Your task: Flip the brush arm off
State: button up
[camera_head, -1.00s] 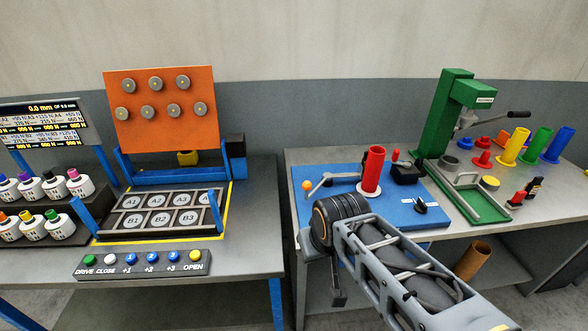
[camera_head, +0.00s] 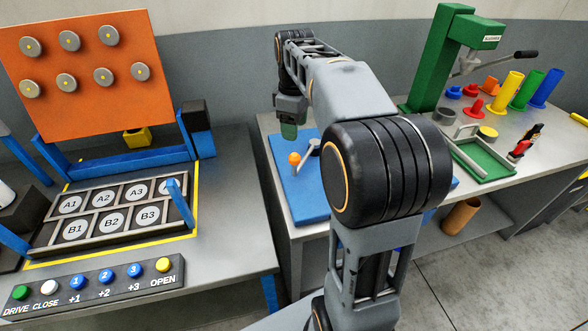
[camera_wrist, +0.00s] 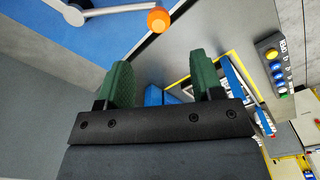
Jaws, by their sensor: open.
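The brush arm (camera_head: 307,151) is a grey lever with an orange ball tip (camera_head: 294,158) on the blue board (camera_head: 290,190). In the wrist view the lever (camera_wrist: 100,12) and its orange ball (camera_wrist: 158,20) show at the top, beyond my fingers. My gripper (camera_head: 289,131) points down just behind and above the ball in the head view. Its green fingers stand apart in the wrist view (camera_wrist: 162,78), with nothing between them. Ball and fingers look apart. My own arm hides most of the blue board, including where the red bobbin stood.
A green press (camera_head: 440,60) stands at the right with several coloured bobbins beside it. At the left are an orange panel (camera_head: 75,75), a labelled tray (camera_head: 190,222) and a button box (camera_head: 125,276). A gap separates the two tables.

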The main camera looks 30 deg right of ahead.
aim_at(295, 164)
notch_tip(295, 164, down, 14)
jog(key=shift+w+d+r+b, duration=0.1)
jog(key=shift+r+b, duration=0.15)
jog(key=shift+b, duration=0.35)
jog(key=shift+c, duration=0.2)
grip_shut()
